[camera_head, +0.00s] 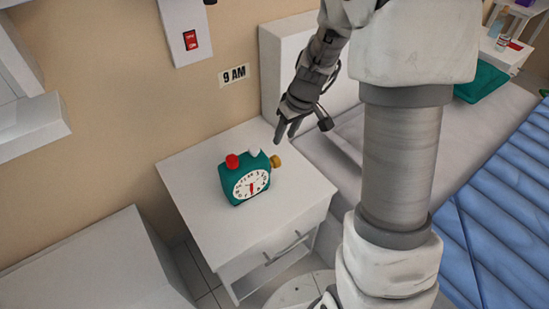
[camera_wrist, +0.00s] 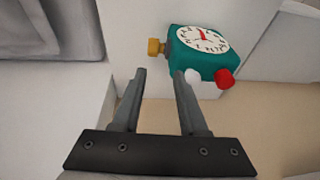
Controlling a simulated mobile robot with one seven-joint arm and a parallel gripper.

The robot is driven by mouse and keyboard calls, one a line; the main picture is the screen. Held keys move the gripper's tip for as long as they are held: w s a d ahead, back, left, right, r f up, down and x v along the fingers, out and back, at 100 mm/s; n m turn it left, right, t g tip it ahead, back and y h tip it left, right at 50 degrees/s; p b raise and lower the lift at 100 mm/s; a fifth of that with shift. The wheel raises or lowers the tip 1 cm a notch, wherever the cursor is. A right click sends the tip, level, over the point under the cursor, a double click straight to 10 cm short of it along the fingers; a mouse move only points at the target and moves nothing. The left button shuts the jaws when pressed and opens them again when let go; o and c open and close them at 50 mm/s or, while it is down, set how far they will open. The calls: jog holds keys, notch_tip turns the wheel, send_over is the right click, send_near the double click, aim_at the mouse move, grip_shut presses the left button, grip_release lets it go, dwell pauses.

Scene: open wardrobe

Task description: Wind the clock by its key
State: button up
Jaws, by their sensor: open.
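A teal alarm clock (camera_head: 245,179) with a white face stands on the white nightstand (camera_head: 203,215). It has a red knob and a white knob on top. Its yellow key (camera_head: 276,161) sticks out of the side towards my gripper. My gripper (camera_head: 286,136) is open and empty, above and just behind the key in the head view. In the wrist view the clock (camera_wrist: 203,49) and key (camera_wrist: 154,47) lie beyond the open fingertips (camera_wrist: 160,72). The key is apart from both fingers.
A red switch (camera_head: 190,39) on a white panel and a "9 AM" sign (camera_head: 233,75) are on the wall. A bed with a blue ribbed cover (camera_head: 500,215) is at the right. The nightstand's top is otherwise clear.

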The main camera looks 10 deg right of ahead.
aim_at(274, 157)
jog(key=shift+t, duration=0.9)
jog(key=b+x, duration=0.2)
jog(key=x, duration=0.3)
jog(key=b+x, duration=0.1)
jog(key=x, duration=0.4)
jog(key=d+b+x, duration=0.1)
jog(key=b+x, duration=0.1)
jog(key=x, duration=0.3)
jog(key=shift+a+f+b, duration=0.15)
jog(key=shift+f+b, duration=0.2)
jog(key=shift+f, duration=0.15)
jog(key=shift+s, duration=0.1)
grip_shut()
